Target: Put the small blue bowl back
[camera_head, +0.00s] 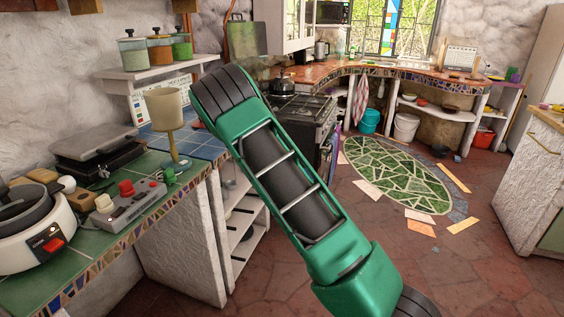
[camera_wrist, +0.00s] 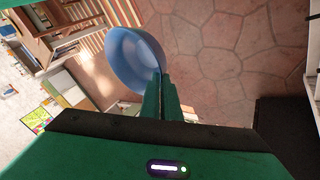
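The small blue bowl (camera_wrist: 136,58) shows in the wrist view, just beyond the green fingers of my gripper (camera_wrist: 163,84). The fingers are close together with the bowl's rim between them, so my gripper is shut on it. The bowl is tilted, its hollow side facing partly to the lower left, and it hangs above the reddish stone floor. In the head view my green arm crosses the middle, and neither the bowl nor my gripper can be seen there.
A tiled counter (camera_head: 95,248) with a cooker, a control box and a lamp (camera_head: 166,110) stands at left. The stove (camera_head: 303,108) is behind my arm. A curved counter (camera_head: 400,70) at the back has open shelves with small dishes (camera_head: 421,102). The floor (camera_head: 480,262) at right is mostly clear.

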